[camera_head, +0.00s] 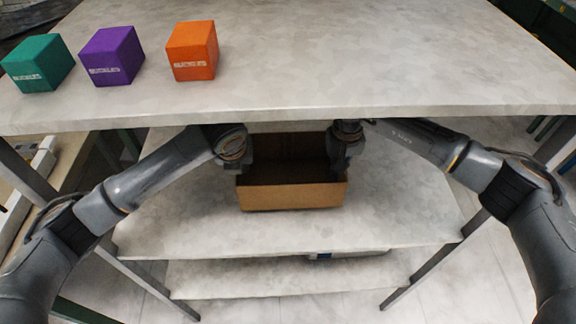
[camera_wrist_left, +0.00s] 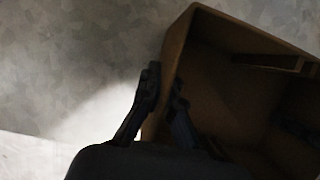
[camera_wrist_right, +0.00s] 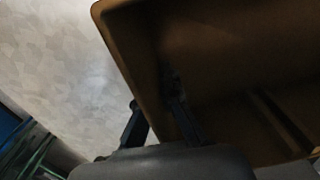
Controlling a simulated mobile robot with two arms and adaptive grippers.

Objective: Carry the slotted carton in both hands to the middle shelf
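The slotted carton (camera_head: 292,196) is an open-topped brown box at the middle shelf (camera_head: 400,215), below the tabletop. It looks about level; I cannot tell whether its base touches the shelf. My left gripper (camera_head: 243,166) is at its left wall. In the left wrist view the fingers (camera_wrist_left: 164,85) straddle that wall, one outside and one inside, and look shut on it. My right gripper (camera_head: 345,160) is at the right wall. In the right wrist view its fingers (camera_wrist_right: 152,95) also straddle the wall and look shut on it. The carton's dark interior (camera_wrist_left: 235,95) shows a slotted wall.
The tabletop (camera_head: 380,60) overhangs the carton closely. On it stand a green cube (camera_head: 38,65), a purple cube (camera_head: 112,57) and an orange cube (camera_head: 191,52). A lower shelf (camera_head: 230,280) holds a flat pale item (camera_head: 350,255). The middle shelf is clear around the carton.

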